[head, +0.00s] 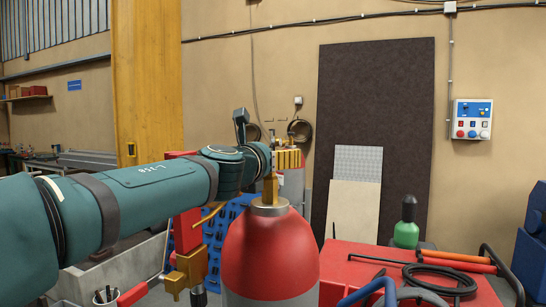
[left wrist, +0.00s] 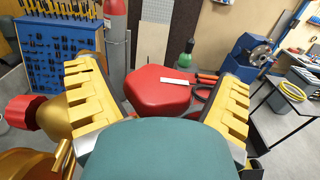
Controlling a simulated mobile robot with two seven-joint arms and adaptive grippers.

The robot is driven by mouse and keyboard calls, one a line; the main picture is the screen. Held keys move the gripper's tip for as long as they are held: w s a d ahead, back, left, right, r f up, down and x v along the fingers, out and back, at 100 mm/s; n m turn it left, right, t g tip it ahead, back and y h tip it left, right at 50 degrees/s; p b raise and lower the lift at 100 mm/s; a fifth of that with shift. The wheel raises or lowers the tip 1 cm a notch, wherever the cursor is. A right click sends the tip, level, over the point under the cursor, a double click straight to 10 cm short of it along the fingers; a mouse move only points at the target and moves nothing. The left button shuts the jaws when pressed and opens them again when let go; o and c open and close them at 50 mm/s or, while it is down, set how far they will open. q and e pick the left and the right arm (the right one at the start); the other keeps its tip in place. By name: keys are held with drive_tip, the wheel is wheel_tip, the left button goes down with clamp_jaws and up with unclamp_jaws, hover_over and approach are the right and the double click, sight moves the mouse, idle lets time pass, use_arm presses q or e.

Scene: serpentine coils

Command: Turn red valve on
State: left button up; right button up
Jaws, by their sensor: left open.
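A large red cylinder (head: 270,250) with a brass valve neck (head: 270,188) stands upright in front of me in the head view. A ribbed red knob (left wrist: 22,111) on a rounded brass body (left wrist: 55,117) shows at the left edge of the left wrist view. The knob is outside the jaws, beyond the left finger; I cannot make it out in the head view. Whether a finger touches the brass is unclear. My right gripper is not in view.
A red-topped surface (head: 440,292) with a black coiled hose (head: 440,278) stands at the right. A green bottle (head: 407,230) is behind it. A blue perforated rack (left wrist: 60,45) and a second red cylinder (left wrist: 115,22) stand farther back.

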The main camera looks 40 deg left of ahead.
use_arm(q)
drive_tip(key=shift+x, duration=0.9)
drive_tip(key=shift+w, duration=0.15)
drive_tip(key=c, duration=1.3)
